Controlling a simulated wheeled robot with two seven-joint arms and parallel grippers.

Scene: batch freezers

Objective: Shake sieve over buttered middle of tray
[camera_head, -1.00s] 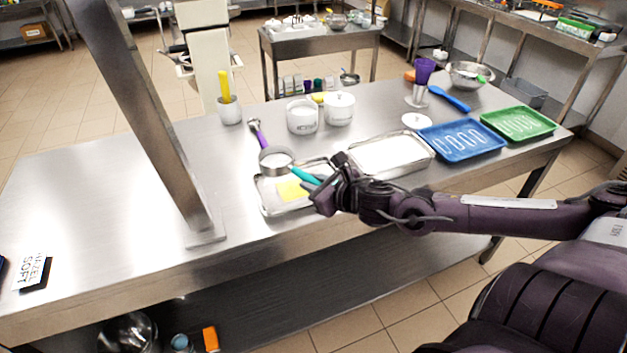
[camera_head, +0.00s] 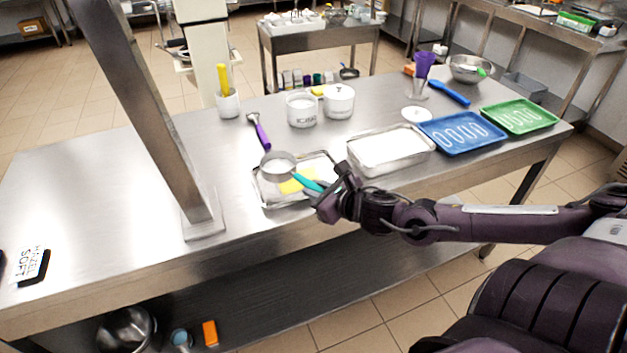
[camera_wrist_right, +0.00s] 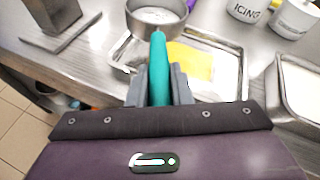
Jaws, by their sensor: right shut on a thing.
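My right gripper (camera_head: 331,200) is shut on the teal handle of the sieve (camera_head: 278,165). In the right wrist view the handle runs between the two fingers (camera_wrist_right: 160,88), and the round sieve (camera_wrist_right: 157,17) holds white powder. The sieve is over the far left part of a metal tray (camera_head: 268,200). A yellow buttered patch (camera_head: 296,183) lies in the middle of the tray and also shows in the right wrist view (camera_wrist_right: 190,62). The sieve's bowl is left of and beyond most of the patch; the handle crosses above it. My left gripper is not in view.
A white-filled metal pan (camera_head: 390,148), a blue tray (camera_head: 461,136) and a green tray (camera_head: 520,116) stand to the right. A purple-handled tool (camera_head: 261,134) and white pots (camera_head: 301,110) lie behind. A metal post (camera_head: 150,120) rises at left.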

